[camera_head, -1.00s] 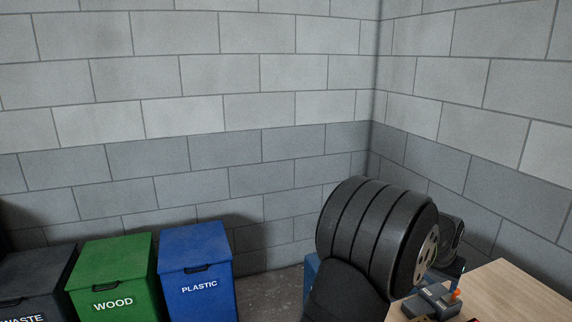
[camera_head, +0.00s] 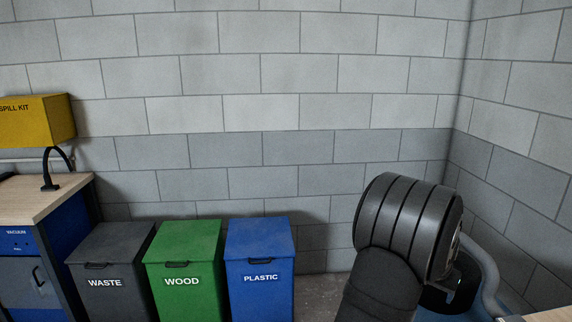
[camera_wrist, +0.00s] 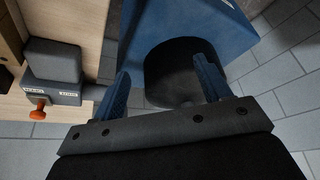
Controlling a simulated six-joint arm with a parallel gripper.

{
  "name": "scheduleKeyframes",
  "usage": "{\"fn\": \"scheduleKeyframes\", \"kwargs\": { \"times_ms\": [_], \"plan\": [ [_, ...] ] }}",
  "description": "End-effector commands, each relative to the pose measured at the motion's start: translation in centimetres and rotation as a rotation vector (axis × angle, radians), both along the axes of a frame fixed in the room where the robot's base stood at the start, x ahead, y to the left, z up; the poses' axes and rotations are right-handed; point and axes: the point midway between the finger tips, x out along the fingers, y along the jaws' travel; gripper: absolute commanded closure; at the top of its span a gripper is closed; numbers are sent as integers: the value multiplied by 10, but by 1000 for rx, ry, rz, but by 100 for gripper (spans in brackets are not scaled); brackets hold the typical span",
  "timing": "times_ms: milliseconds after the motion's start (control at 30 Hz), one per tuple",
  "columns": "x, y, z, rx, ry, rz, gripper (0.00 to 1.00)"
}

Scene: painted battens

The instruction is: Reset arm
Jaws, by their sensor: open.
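My gripper (camera_wrist: 161,70) shows in the wrist view with its two blue fingers spread apart and nothing between them. It hangs above a round black form (camera_wrist: 185,70) in front of a blue body (camera_wrist: 185,22), with tiled floor around. In the head view, my dark arm stands at the lower right, and my gripper is hidden behind it. No painted batten is visible in either view.
A wooden tabletop edge (camera_wrist: 80,15) and grey device (camera_wrist: 52,70) with an orange knob (camera_wrist: 38,112) lie left of the fingers. The waste (camera_head: 108,265), wood (camera_head: 183,262) and plastic (camera_head: 260,262) bins line the wall. A bench (camera_head: 40,195) and yellow spill kit (camera_head: 35,120) stand left.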

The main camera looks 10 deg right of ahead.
Motion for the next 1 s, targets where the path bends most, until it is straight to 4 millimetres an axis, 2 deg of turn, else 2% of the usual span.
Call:
{"fn": "scheduleKeyframes", "kwargs": {
  "times_ms": [133,333,767,900,1000],
  "plan": [
    [15,23,-10,1,0,45,30],
    [27,42,-18,1,-1,84,30],
    [31,49,-21,1,-1,97,30],
    [31,49,-21,1,-1,97,3],
    [31,49,-21,1,-1,97,0]
  ]
}}
